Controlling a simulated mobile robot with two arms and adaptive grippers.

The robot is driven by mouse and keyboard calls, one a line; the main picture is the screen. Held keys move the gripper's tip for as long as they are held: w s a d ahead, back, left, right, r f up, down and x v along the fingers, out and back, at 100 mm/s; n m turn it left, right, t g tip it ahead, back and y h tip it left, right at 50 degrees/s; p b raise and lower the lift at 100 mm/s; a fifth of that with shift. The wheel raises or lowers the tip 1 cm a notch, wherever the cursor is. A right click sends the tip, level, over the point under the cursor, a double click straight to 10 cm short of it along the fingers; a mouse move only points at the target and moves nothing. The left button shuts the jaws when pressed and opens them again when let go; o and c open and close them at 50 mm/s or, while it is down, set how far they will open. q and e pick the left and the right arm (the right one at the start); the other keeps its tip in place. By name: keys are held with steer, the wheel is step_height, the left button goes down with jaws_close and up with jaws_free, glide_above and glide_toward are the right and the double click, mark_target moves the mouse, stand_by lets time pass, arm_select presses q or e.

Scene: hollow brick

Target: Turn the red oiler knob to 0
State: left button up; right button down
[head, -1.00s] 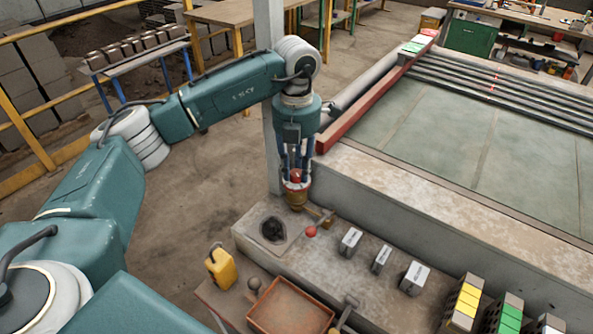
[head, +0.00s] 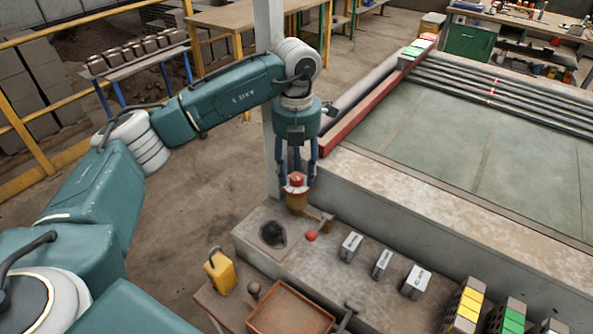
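The red oiler knob (head: 297,180) sits on top of a small brass-coloured oiler body (head: 297,200) at the back left of the concrete ledge, by the post. My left gripper (head: 296,180) points down over it. Its blue fingers are spread on both sides of the knob, with a visible gap at each side. The knob's scale and its 0 mark are too small to read. My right gripper is not in view.
A lever with a red ball end (head: 311,236) stands just in front of the oiler. A dark round hole (head: 273,234), labelled grey blocks (head: 383,263), a yellow can (head: 220,270) and a rusty tray (head: 262,322) are nearby. The post (head: 270,150) stands close behind.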

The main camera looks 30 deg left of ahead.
mark_target(297, 176)
arm_select(q)
step_height(297, 176, up, 12)
stand_by(0.6)
steer(key=shift+f, duration=0.1)
stand_by(0.4)
